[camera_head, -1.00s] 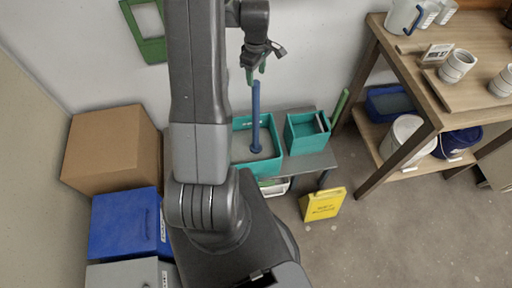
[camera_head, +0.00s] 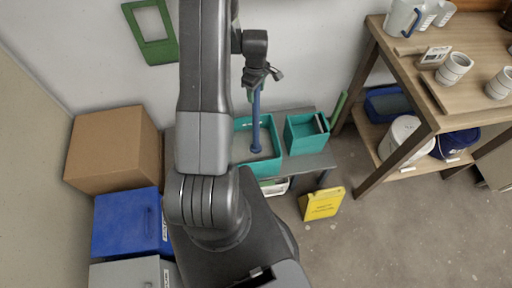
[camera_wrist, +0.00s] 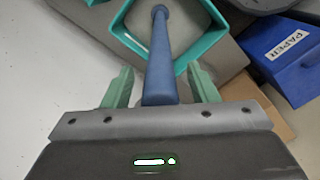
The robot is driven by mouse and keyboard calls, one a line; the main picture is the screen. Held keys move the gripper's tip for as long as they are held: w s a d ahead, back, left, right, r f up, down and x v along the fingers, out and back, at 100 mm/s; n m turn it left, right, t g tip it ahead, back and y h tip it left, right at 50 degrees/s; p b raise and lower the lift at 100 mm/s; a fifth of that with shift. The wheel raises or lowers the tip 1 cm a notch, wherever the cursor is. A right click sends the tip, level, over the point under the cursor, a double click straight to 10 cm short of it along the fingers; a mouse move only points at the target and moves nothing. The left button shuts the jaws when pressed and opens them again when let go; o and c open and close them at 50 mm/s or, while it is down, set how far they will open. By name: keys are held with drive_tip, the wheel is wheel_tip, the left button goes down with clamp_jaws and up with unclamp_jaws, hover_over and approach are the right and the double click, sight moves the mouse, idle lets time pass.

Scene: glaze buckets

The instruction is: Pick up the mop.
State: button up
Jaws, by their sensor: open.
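A blue upright handle (camera_head: 256,130), which I take for the mop, stands in a teal tub on the low grey table. Its round lower end rests at the tub's floor; no mop strands show. My gripper (camera_head: 256,92) is over its upper end. In the wrist view the blue handle (camera_wrist: 162,55) runs between the two green fingers of my open gripper (camera_wrist: 161,85), with a visible gap on each side. The handle's top is hidden close to my gripper's palm.
The teal tub (camera_head: 274,167) surrounds the handle's foot; a smaller teal box (camera_head: 294,145) stands right of it. A green pole (camera_head: 341,108) leans behind. A yellow floor sign (camera_head: 321,204), cardboard box (camera_head: 113,150) and wooden shelf (camera_head: 419,80) flank the table.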

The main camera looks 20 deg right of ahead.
clamp_jaws()
drive_tip(key=shift+r, duration=0.15)
